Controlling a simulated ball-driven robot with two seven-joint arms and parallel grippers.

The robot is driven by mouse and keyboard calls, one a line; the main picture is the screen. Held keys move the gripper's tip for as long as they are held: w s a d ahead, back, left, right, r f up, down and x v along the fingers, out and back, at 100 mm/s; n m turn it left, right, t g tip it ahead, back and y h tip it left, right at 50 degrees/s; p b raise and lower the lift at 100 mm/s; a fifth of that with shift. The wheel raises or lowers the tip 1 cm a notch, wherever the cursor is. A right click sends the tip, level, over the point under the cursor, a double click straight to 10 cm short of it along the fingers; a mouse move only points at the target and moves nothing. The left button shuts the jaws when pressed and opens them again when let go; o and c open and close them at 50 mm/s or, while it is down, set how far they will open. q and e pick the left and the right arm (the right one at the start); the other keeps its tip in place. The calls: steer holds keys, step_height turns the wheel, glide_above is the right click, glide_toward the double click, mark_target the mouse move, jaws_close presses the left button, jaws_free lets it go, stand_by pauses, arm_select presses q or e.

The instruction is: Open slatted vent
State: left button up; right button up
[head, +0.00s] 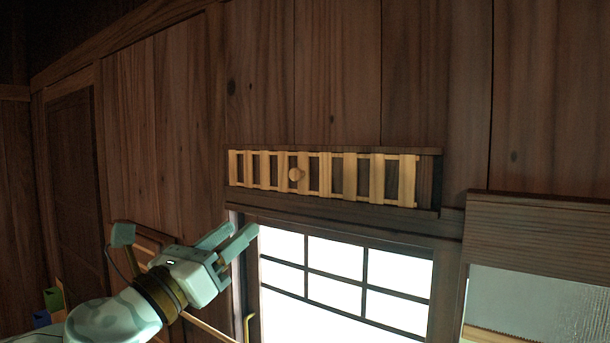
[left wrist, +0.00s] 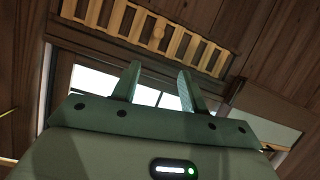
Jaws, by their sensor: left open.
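The slatted vent (head: 378,178) is a long, light-wood row of upright slats in a dark frame on the plank wall, above the bright window. A round wooden knob (head: 296,174) sits left of its middle. Dark gaps show between the slats. In the left wrist view the vent (left wrist: 192,48) and its knob (left wrist: 155,44) lie beyond the fingers. My left gripper (head: 238,236) is open and empty, below and left of the knob and apart from the vent. Its fingers also show in the left wrist view (left wrist: 158,86). My right gripper is not in view.
A window (head: 310,266) with dark bars is below the vent. Green and blue boxes (head: 52,300) are at the lower left. The wall around the vent is bare planks.

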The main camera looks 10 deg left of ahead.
arm_select(q)
steer(key=m+p, duration=0.2)
steer(key=p, duration=0.3)
glide_toward(293, 175)
steer(key=shift+y, duration=0.4)
steer(key=x, duration=0.8)
steer(key=shift+d+r, duration=0.1)
steer(key=shift+d, duration=0.15)
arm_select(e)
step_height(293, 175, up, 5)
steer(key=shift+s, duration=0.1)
